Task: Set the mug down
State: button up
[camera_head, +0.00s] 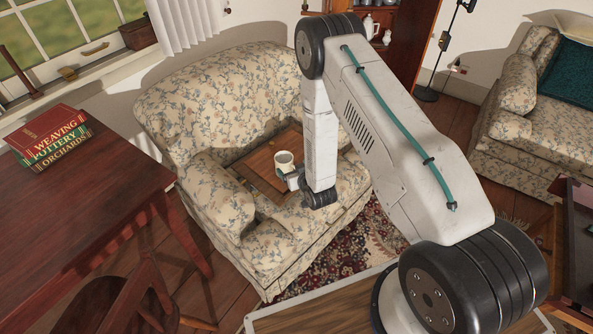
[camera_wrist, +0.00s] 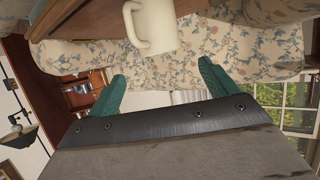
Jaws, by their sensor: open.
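The white mug (camera_head: 285,160) stands upright, seemingly on the brown wooden tray (camera_head: 258,170) on the floral armchair. In the wrist view the picture is upside down, and the mug (camera_wrist: 158,28) shows at the top with its handle to the left. My gripper (camera_head: 291,180) is beside the mug on its near side in the head view. In the wrist view its two teal fingers (camera_wrist: 163,72) are spread apart, with the mug just beyond the tips and nothing between them. The mug's base is hard to make out in the head view.
The armchair (camera_head: 225,95) has a high back and arms around the tray. A dark red table (camera_head: 70,230) with stacked books (camera_head: 50,135) stands at left. A floral sofa (camera_head: 545,125) is at right. A patterned rug (camera_head: 345,255) lies in front of the armchair.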

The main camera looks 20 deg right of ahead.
jog(key=s+d+r+g+h, duration=0.1)
jog(key=s+r+g, duration=0.15)
jog(key=r, duration=1.25)
jog(key=s+d+r+g, duration=0.1)
jog(key=s+r+g, duration=0.15)
jog(key=r, duration=1.25)
jog(key=s+r+g, duration=0.4)
jog(key=s+r, duration=0.8)
jog(key=s, duration=0.3)
jog(key=s+r+g, duration=0.1)
jog(key=s+r, duration=0.1)
jog(key=s, duration=0.8)
jog(key=s+r+m+g, duration=0.1)
jog(key=s+r+g, duration=0.1)
jog(key=s, duration=0.7)
jog(key=shift+s+d+r, duration=0.35)
jog(key=shift+d+r, duration=0.05)
jog(key=shift+r, duration=0.45)
